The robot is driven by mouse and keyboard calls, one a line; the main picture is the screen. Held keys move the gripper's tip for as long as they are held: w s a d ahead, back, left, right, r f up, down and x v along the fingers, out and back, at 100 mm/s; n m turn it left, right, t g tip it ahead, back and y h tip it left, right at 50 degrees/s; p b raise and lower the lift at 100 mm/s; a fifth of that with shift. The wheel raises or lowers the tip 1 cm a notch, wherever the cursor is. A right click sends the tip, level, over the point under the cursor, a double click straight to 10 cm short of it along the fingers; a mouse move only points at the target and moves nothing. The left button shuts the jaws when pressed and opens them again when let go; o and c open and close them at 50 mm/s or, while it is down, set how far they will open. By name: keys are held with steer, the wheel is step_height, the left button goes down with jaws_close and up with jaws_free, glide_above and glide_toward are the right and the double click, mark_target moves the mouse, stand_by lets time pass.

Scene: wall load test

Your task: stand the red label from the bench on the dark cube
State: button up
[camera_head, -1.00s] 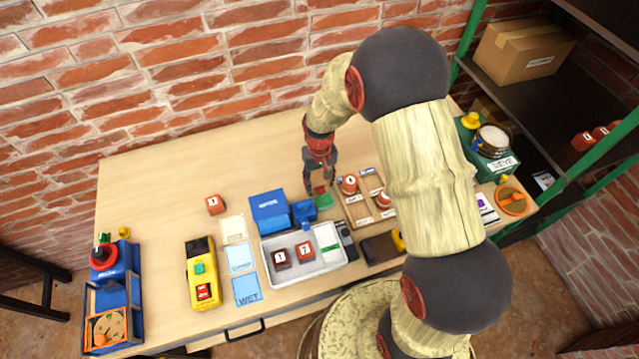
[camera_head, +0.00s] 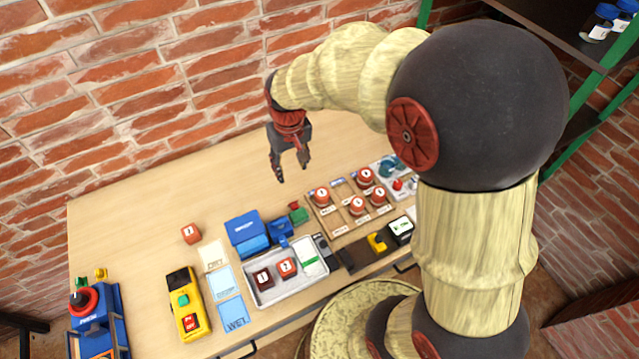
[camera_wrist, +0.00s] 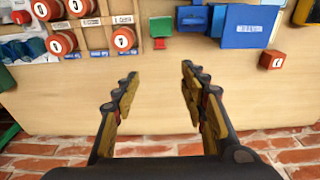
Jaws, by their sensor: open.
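The dark cube (camera_head: 263,278) is a dark red-brown block with a white numbered face, in the pale tray at the bench front. A small red piece (camera_head: 294,206), perhaps the red label, is at the wall side of a small green block (camera_head: 299,215); I cannot tell if they are joined. In the wrist view the red piece (camera_wrist: 159,44) shows beside the green block (camera_wrist: 161,25). My gripper (camera_head: 293,174) is open and empty above the bench, on the wall side of these. Its spread fingers (camera_wrist: 160,82) have only bare wood between them.
A brighter red cube (camera_head: 287,267) shares the tray (camera_head: 286,293). Another red cube (camera_head: 190,233) sits alone on the bench. A blue box (camera_head: 245,232) stands behind the tray, and a wooden rack (camera_head: 338,221) holds several red round pieces. The bench near the brick wall is clear.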

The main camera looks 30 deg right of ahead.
steer(key=s+r+t, duration=0.4)
steer(key=s+r, duration=1.2)
steer(key=s, duration=0.3)
steer(key=shift+s+r, duration=0.15)
steer(key=shift+s, duration=0.05)
steer(key=shift+o, duration=0.5)
steer(key=shift+s, duration=0.25)
steer(key=g, duration=0.5)
glide_above(293, 200)
steer(key=s+a, duration=0.1)
steer(key=s, duration=0.1)
step_height(293, 200, down, 31)
steer(key=shift+w+f, duration=0.15)
steer(key=shift+f, duration=0.05)
steer(key=f, duration=0.2)
steer(key=f+b, duration=0.1)
steer(key=f, duration=0.3)
steer(key=shift+s+d, duration=0.1)
steer(key=shift+s, duration=0.15)
steer(key=shift+r, duration=0.1)
